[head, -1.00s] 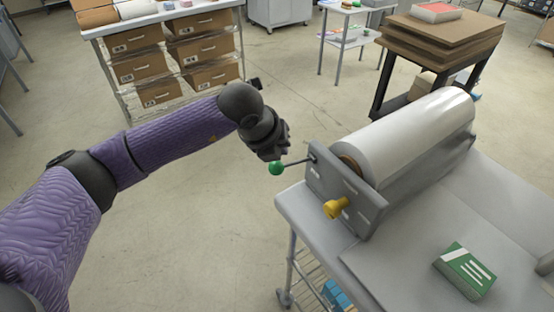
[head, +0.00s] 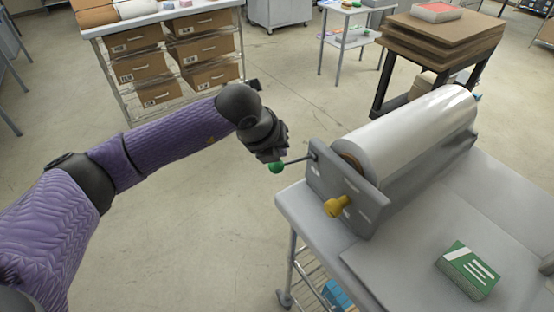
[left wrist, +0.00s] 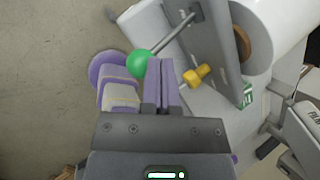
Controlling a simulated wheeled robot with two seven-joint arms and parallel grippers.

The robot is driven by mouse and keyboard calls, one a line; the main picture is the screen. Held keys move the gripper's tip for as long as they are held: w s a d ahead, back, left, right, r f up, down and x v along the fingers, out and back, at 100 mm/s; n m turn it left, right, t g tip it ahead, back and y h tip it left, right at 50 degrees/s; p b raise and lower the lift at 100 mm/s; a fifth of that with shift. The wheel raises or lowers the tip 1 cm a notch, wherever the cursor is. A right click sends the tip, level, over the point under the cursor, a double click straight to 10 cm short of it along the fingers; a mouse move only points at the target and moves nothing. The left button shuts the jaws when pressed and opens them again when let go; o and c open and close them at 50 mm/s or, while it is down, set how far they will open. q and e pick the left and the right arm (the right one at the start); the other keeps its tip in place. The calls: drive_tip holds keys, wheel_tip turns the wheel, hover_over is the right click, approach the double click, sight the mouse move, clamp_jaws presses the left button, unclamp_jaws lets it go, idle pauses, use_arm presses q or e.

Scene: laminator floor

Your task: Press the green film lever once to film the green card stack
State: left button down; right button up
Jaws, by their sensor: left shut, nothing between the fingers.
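The green film lever (head: 276,167) is a green ball on a thin metal rod from the left end of the laminator (head: 345,190). In the left wrist view the green ball (left wrist: 140,62) lies just beyond the fingertips. My left gripper (head: 270,153) is shut and empty, right above the ball; its fingers show side by side in the left wrist view (left wrist: 161,62). Whether they touch the ball I cannot tell. The green card stack (head: 468,270) lies on the table (head: 400,270) in front of the roll. My right gripper is not in view.
A yellow knob (head: 337,207) sticks out of the laminator's end plate below the lever rod. A large white film roll (head: 410,130) lies on top. Shelves with cardboard boxes (head: 205,50) stand behind. The floor left of the table is clear.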

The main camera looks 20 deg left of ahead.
sight(285, 163)
use_arm(q)
drive_tip(key=shift+s+a+f+b, duration=0.1)
drive_tip(key=shift+s+f+b, duration=0.05)
drive_tip(key=shift+f+b, duration=0.4)
drive_tip(key=shift+s+a+f+b, duration=0.1)
drive_tip(key=shift+f+b, duration=0.35)
drive_tip(key=shift+f, duration=0.05)
idle(1.1)
drive_tip(key=shift+r, duration=0.1)
idle(0.5)
drive_tip(key=shift+w+d+r+p, duration=0.2)
drive_tip(key=shift+r+p, duration=0.2)
drive_tip(key=shift+r, duration=0.3)
drive_tip(key=shift+w+d+r+p, duration=0.1)
drive_tip(key=shift+w+r+p, duration=0.2)
drive_tip(key=shift+r, duration=0.4)
drive_tip(key=shift+s, duration=0.1)
drive_tip(key=r+p, duration=0.2)
drive_tip(key=r, duration=0.1)
drive_tip(key=w+d+r+p, duration=0.1)
drive_tip(key=shift+r, duration=0.4)
